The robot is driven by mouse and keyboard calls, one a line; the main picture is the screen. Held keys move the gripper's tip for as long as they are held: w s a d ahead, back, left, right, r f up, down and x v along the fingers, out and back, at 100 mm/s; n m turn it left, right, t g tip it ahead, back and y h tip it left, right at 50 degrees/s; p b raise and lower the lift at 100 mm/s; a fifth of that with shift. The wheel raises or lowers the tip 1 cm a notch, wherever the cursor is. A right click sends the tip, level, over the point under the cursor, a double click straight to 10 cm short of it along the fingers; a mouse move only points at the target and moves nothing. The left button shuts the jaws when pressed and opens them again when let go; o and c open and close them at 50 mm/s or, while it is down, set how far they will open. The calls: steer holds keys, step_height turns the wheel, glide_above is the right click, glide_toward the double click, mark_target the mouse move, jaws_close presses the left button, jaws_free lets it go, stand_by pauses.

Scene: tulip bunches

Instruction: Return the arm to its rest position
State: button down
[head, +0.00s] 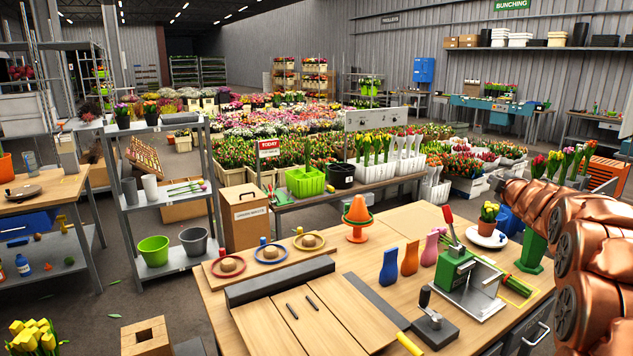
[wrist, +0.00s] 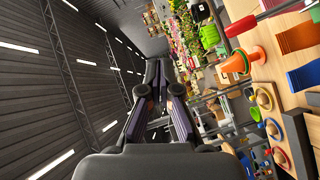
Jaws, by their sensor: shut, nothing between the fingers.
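My gripper (wrist: 158,72) shows in the wrist view with its dark fingers brought together and nothing between them. It points out over the hall, clear of the bench, and the picture is turned on its side with the roof on the left. My copper-coloured arm (head: 590,250) is folded at the right edge of the head view, raised over the right end of the wooden bench (head: 405,222). I cannot make out the gripper's fingers in the head view.
A grey shelf rack (head: 160,200) stands left. Aisle floor lies between.

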steer(key=s+a+f+m+g+y, duration=0.1)
steer(key=s+a+f+m+g, duration=0.3)
steer(key=s+a, duration=0.5)
steer(key=s+a+f+m+g, duration=0.4)
steer(key=s+a+f+g, duration=0.4)
steer(key=s, duration=2.2)
steer(key=s+a+f+m+g+y, duration=0.1)
steer(key=s+a+f+m+g, duration=0.3)
steer(key=s+a+f, duration=0.5)
steer(key=s+a+g, duration=0.2)
steer(key=s+a, duration=0.1)
steer(key=s, duration=0.8)
steer(key=shift+s+a+f+m+y, duration=0.15)
steer(key=shift+a+f+m+y, duration=0.15)
steer(key=shift+f+m, duration=0.1)
steer(key=shift+d, duration=0.1)
